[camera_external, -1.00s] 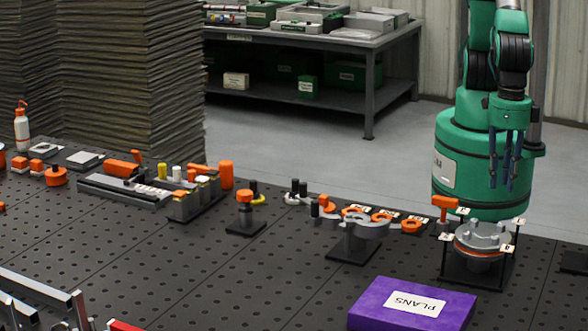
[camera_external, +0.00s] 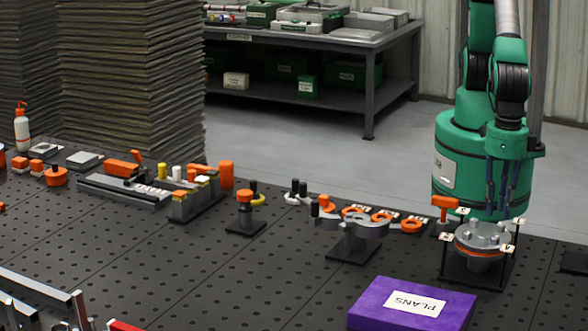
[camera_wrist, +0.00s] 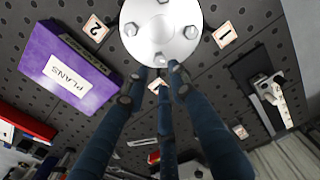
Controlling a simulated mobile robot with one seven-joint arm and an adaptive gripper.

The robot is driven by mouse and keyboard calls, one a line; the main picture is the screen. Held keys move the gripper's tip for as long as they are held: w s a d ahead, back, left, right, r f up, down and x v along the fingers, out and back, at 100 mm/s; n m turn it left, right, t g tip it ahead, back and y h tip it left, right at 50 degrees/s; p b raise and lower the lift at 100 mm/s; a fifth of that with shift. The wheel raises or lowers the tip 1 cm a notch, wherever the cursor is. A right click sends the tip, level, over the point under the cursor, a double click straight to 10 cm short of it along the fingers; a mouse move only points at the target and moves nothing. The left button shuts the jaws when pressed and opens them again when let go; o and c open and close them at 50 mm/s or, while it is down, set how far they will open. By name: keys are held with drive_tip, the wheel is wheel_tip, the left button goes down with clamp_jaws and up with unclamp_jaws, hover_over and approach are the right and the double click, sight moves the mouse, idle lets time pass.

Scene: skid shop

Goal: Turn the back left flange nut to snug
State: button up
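The flange (camera_external: 483,236) is a grey round disc over an orange ring, on a dark stand at the right of the bench. Several nuts stand around its top. In the wrist view the silver flange disc (camera_wrist: 160,36) is at the top, with a nut (camera_wrist: 160,58) at its near edge and others at its sides. I cannot tell for sure which nut is the back left one. My gripper (camera_external: 503,208) hangs above and behind the flange, fingers pointing down. In the wrist view its three blue fingers (camera_wrist: 155,82) are spread and empty, their tips near the disc's lower edge.
Numbered white tags (camera_wrist: 94,28) stand around the flange. A purple PLANS box (camera_external: 413,304) lies in front of it. An orange-handled tool (camera_external: 444,205) stands close behind left. Bare bench lies between.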

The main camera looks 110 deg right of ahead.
sight(495, 236)
drive_tip(key=shift+f, duration=3.55)
clamp_jaws()
